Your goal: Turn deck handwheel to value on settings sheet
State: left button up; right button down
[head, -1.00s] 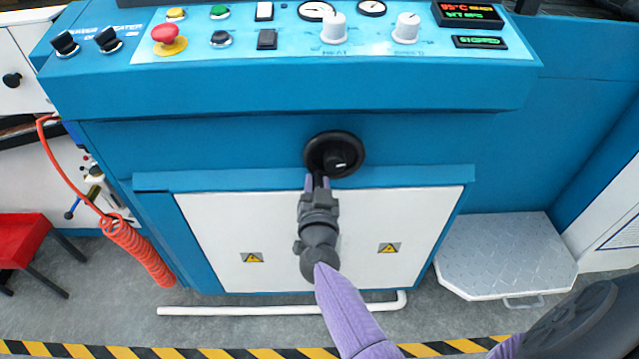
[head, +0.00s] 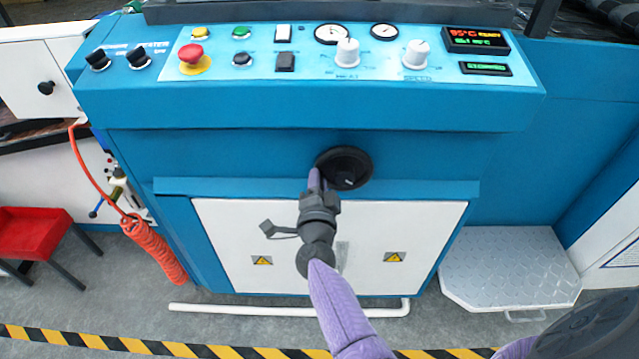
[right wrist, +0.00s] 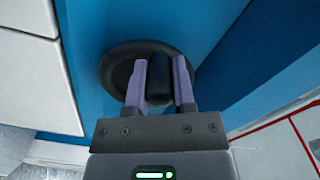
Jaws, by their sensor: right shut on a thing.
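The black deck handwheel (head: 349,165) sits on the blue machine front, below the control panel. My right gripper (head: 316,180) reaches it from below and is at the wheel's lower left edge. In the right wrist view, the two purple fingers of my right gripper (right wrist: 160,82) stand on either side of the wheel's black handle (right wrist: 159,80) and are shut on it. The dark handwheel rim (right wrist: 118,72) shows behind the fingers. The handwheel's scale or value cannot be read. No settings sheet can be made out. My left gripper is not in view.
The control panel (head: 225,70) above carries a red stop button (head: 191,54), dials, gauges and lit displays. White cabinet doors (head: 230,225) are below the wheel. A red coiled hose (head: 153,250) hangs at left. A metal step (head: 508,262) stands at right.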

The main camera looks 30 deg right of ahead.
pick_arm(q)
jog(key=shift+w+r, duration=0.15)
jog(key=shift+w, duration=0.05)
pick_arm(e)
jog(key=shift+r+m, duration=0.3)
jog(key=shift+m, duration=0.2)
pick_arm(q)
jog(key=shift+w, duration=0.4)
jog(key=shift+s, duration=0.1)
pick_arm(e)
jog(key=shift+c, duration=2.2)
grip_release()
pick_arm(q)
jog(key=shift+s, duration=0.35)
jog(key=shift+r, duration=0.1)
